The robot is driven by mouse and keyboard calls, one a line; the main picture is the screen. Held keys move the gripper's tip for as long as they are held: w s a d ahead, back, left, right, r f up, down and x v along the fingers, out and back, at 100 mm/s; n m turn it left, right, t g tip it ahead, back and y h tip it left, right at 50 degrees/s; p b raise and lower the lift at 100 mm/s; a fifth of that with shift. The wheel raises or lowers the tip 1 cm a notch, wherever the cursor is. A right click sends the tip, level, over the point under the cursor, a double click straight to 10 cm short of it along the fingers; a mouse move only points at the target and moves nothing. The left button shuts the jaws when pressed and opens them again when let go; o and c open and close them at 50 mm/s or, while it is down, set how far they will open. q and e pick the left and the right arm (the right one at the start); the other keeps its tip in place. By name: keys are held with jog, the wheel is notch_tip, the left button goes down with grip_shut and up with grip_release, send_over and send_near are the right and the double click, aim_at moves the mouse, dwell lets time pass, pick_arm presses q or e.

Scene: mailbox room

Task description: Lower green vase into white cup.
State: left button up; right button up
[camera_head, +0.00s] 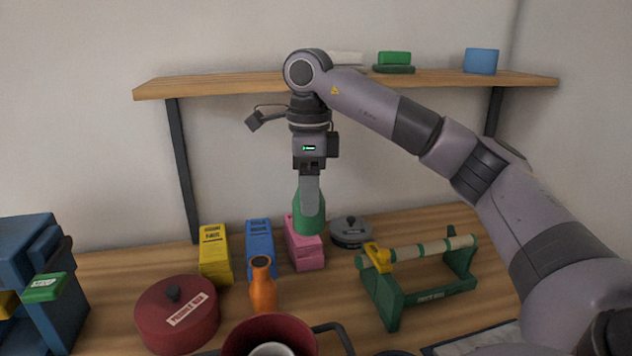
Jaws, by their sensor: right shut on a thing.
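My right gripper (310,192) points down above the back of the table, shut on the green vase (309,218). The vase hangs roughly upright in front of the pink box, and its upper part is partly hidden by the fingers. A white, round-rimmed thing that looks like the white cup (271,350) sits inside a dark red pot (240,335) at the bottom edge. Only its top shows. The vase is well behind the cup and apart from it. My left gripper is not in view.
An orange bottle (262,286) stands just behind the red pot. A yellow box (214,254), blue box (259,246) and pink box (304,252) stand behind it. A lidded red pot (177,315) is left, a green rack (420,275) right. A shelf (225,85) runs above.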

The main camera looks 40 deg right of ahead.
jog(key=s+a+f+b, duration=0.3)
jog(key=s+a+f, duration=0.1)
jog(key=a, duration=0.4)
jog(key=s+a+f+b, duration=0.4)
jog(key=a+f, duration=0.1)
jog(key=a, duration=0.2)
jog(key=shift+a+f, duration=0.25)
jog(key=shift+a, duration=0.15)
jog(key=shift+b, duration=0.3)
notch_tip(320, 180, down, 5)
jog(key=b, duration=0.4)
jog(key=shift+r, duration=0.1)
dwell(0.5)
